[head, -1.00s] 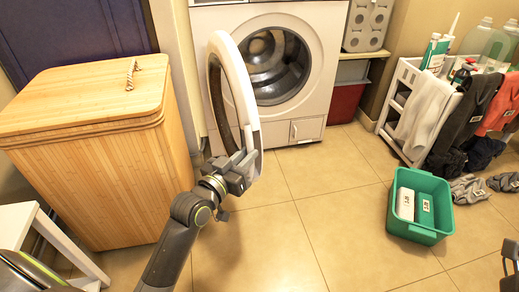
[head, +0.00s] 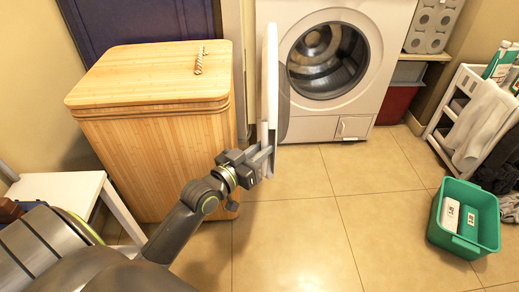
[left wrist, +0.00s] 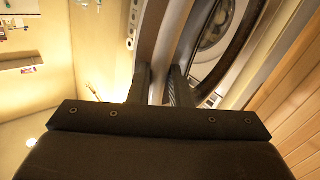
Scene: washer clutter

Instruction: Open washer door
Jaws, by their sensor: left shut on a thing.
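The white washer (head: 312,129) stands at the back with its round drum opening (head: 328,60) uncovered. Its door (head: 270,75) is swung wide open on the left side and shows nearly edge-on. My left gripper (head: 268,152) is shut on the lower part of the door's rim. In the left wrist view, the two fingers of my left gripper (left wrist: 160,88) lie on either side of the door rim (left wrist: 167,45). The palm hides the lower part of that view. My right gripper is not in view.
A wooden hamper (head: 160,150) stands close to the left of the door. A white stool (head: 65,188) is at the left. A green basket (head: 465,245) sits on the floor at the right, near a white rack (head: 455,105). The middle floor is clear.

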